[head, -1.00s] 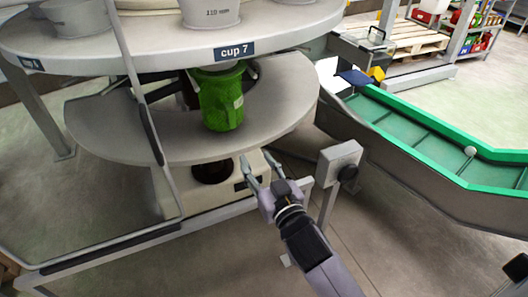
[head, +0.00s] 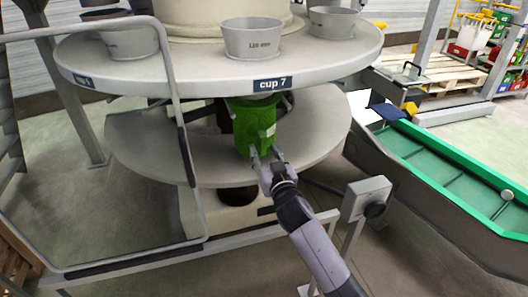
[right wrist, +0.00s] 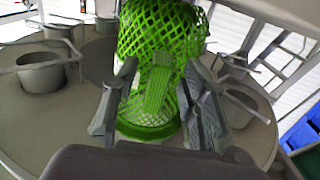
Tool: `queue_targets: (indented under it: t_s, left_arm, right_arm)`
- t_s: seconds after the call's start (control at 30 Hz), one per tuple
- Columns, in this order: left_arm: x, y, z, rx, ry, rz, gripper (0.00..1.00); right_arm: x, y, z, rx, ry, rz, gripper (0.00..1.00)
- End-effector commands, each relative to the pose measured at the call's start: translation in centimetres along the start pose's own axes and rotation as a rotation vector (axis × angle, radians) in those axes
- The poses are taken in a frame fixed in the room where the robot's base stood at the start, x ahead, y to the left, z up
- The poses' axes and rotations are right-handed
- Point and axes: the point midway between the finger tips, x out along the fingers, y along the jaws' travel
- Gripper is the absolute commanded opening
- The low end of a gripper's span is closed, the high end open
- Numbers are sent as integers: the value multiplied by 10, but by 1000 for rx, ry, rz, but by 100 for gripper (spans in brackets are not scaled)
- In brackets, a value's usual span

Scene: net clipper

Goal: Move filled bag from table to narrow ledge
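A green net bag (head: 255,124) is under the edge of the upper round table (head: 345,62), below the "cup 7" label, above or on the lower round shelf (head: 310,125); I cannot tell if it touches the shelf. My right gripper (head: 266,155) is at the bag's near lower side. In the right wrist view its fingers (right wrist: 160,105) are spread, one on each side of the green bag (right wrist: 165,35), with gaps showing. The bag's filling cannot be made out. My left gripper is not in view. I cannot tell which surface is the narrow ledge.
Grey cups (head: 252,40) stand on the upper table. A bent metal rail (head: 178,100) stands at the left. A post with a grey box (head: 367,197) is right of my arm.

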Motion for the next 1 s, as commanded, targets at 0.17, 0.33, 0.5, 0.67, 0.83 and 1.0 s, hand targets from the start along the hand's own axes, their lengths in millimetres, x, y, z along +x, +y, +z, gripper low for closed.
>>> queue_targets:
  t_s: [0.17, 0.33, 0.5, 0.67, 0.83, 1.0]
  left_arm:
    - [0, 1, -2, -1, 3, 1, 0]
    - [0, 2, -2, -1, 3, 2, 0]
    - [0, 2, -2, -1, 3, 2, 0]
    - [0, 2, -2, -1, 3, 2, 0]
    - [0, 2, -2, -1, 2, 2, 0]
    - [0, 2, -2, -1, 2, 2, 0]
  right_arm:
    - [8, 0, 0, -1, -1, 1, 40]
    - [9, 0, 0, 0, -1, 1, 40]
    - [9, 0, 0, 0, -1, 0, 35]
    - [9, 0, 0, 0, -1, 0, 24]
    - [9, 0, 0, 0, -1, 0, 13]
    - [9, 0, 0, 0, -1, 0, 1]
